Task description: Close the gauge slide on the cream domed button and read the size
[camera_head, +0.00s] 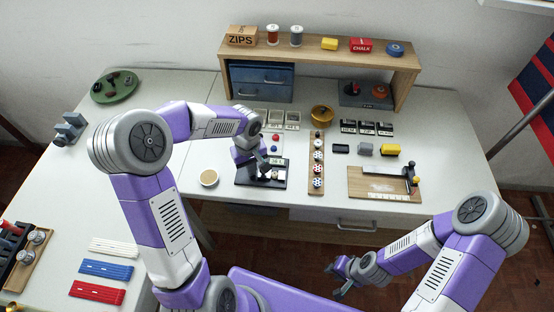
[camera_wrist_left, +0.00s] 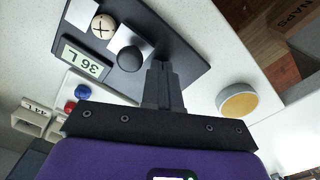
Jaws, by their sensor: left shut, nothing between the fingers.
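The gauge (camera_head: 250,181) is a black plate at the table's front edge; it also fills the upper left of the left wrist view (camera_wrist_left: 183,48). Its display (camera_wrist_left: 84,62) shows 36 L, upside down there. The cream domed button (camera_wrist_left: 103,27), marked with a dark cross, lies on the plate between two pale jaw plates. The slide (camera_wrist_left: 124,38) with its black knob (camera_wrist_left: 131,59) is close against the button; contact is hard to tell. My left gripper (camera_wrist_left: 160,75) is shut and empty, just beside the knob. My right gripper (camera_head: 336,281) is open and empty in front of the table.
A round tan-topped pot (camera_head: 208,178) stands left of the gauge. A wooden strip of buttons (camera_head: 317,162) lies to its right. Small trays (camera_head: 276,118) and red and blue buttons (camera_head: 275,138) lie behind. A wooden board (camera_head: 380,185) with a lever is further right.

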